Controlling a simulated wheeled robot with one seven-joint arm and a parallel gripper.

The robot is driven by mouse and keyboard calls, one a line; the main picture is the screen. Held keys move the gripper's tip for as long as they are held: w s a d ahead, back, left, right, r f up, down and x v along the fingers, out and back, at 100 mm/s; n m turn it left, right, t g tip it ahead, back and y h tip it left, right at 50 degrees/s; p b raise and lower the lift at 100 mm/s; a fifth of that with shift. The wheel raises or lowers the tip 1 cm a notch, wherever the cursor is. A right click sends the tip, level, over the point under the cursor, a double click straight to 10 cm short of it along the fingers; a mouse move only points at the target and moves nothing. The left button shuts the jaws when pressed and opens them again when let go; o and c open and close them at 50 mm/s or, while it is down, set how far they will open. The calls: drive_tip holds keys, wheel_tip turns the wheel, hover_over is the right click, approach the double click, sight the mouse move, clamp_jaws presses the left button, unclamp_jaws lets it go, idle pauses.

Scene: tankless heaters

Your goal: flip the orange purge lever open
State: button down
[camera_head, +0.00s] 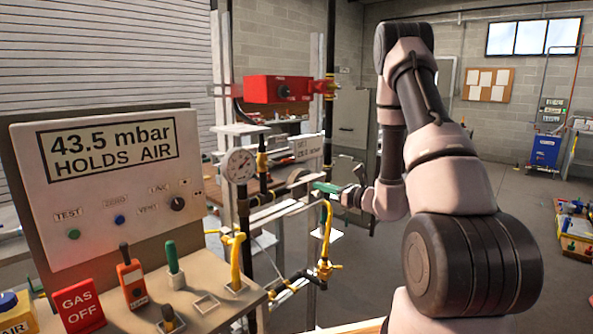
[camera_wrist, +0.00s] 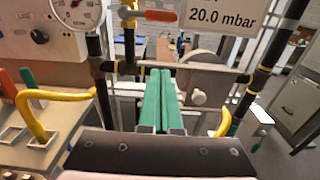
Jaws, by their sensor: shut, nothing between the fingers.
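My gripper shows as two green fingers (camera_wrist: 161,100) in the wrist view, pressed together with nothing between them. In the head view the green fingertips (camera_head: 326,187) point left, near the pipe rack right of the round gauge (camera_head: 240,165). In the wrist view a small orange part with a grey knob (camera_wrist: 128,13) sits at the top edge, above and beyond the fingertips and apart from them. I cannot pick out the lever clearly in the head view.
A test panel reading 43.5 mbar (camera_head: 107,155) stands at left, with several tools in its bench. A red box (camera_head: 277,90) is above. A 20.0 mbar sign (camera_wrist: 213,14) hangs beyond.

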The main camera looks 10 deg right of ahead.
sight(282, 161)
drive_tip(key=w+a, duration=0.2)
drive_tip(key=w+a+r, duration=0.1)
drive_tip(key=w+a, duration=0.1)
drive_tip(key=w, duration=0.1)
drive_tip(key=w+a+r, duration=0.1)
drive_tip(key=w+a, duration=0.1)
drive_tip(key=w, duration=0.1)
drive_tip(key=shift+w+a+r, duration=0.1)
drive_tip(key=shift+w+r, duration=0.15)
drive_tip(key=shift+w+a+r, duration=0.15)
drive_tip(key=shift+w+r, duration=0.1)
drive_tip(key=shift+r, duration=0.4)
